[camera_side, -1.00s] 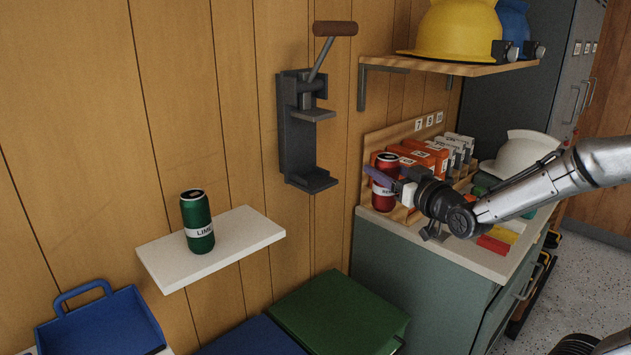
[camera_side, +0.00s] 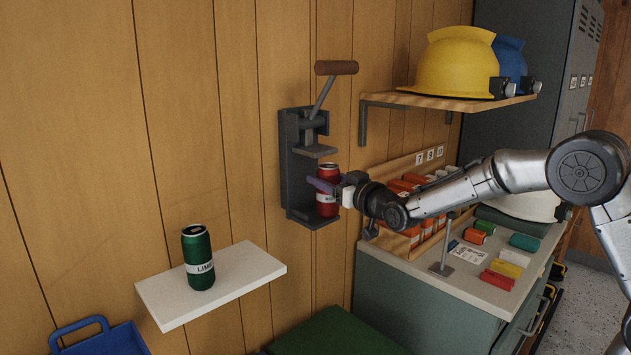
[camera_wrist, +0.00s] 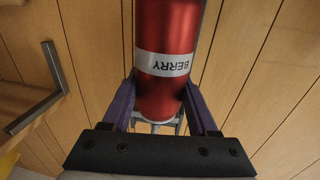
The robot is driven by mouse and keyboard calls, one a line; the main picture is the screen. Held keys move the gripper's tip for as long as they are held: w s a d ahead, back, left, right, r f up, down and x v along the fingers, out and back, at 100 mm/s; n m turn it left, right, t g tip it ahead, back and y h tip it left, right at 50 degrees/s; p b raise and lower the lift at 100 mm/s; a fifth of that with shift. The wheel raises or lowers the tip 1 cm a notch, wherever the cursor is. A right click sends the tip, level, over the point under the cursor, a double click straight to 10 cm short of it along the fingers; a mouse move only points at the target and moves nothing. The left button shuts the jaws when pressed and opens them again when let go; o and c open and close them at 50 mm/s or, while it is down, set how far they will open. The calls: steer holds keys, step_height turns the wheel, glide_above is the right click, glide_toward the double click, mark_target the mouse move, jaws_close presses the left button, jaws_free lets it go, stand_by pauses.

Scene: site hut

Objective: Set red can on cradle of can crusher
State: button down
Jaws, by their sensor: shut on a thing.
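The red can (camera_side: 328,172) is upright in my gripper (camera_side: 325,187), whose purple fingers are shut on it. In the wrist view the can (camera_wrist: 166,25) carries a silver BERRY band, with my gripper (camera_wrist: 160,90) on both sides of it. The dark grey can crusher (camera_side: 296,165) is on the wooden wall, its handle raised. The can is in front of the crusher's opening, under the upper plate (camera_side: 314,151) and over the cradle (camera_side: 300,215). I cannot tell whether the can's base touches the cradle.
A green LIME can (camera_side: 198,245) stands on a white shelf (camera_side: 255,270) at the left. A wooden shelf (camera_side: 400,98) with yellow helmet (camera_side: 450,65) is above right. A bench (camera_side: 480,262) with boxes and small coloured blocks is below my arm. A bracket (camera_wrist: 38,112) shows in the wrist view.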

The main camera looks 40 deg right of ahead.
steer(key=shift+w+d, duration=0.1)
steer(key=shift+w, duration=0.5)
steer(key=w, duration=0.1)
steer(key=w+f, duration=0.1)
steer(key=w, duration=0.1)
steer(key=shift+w+d, duration=0.1)
steer(key=shift+d, duration=0.1)
steer(key=shift+f, duration=0.25)
steer(key=shift+f, duration=0.1)
steer(key=shift+c, duration=0.8)
jaws_free()
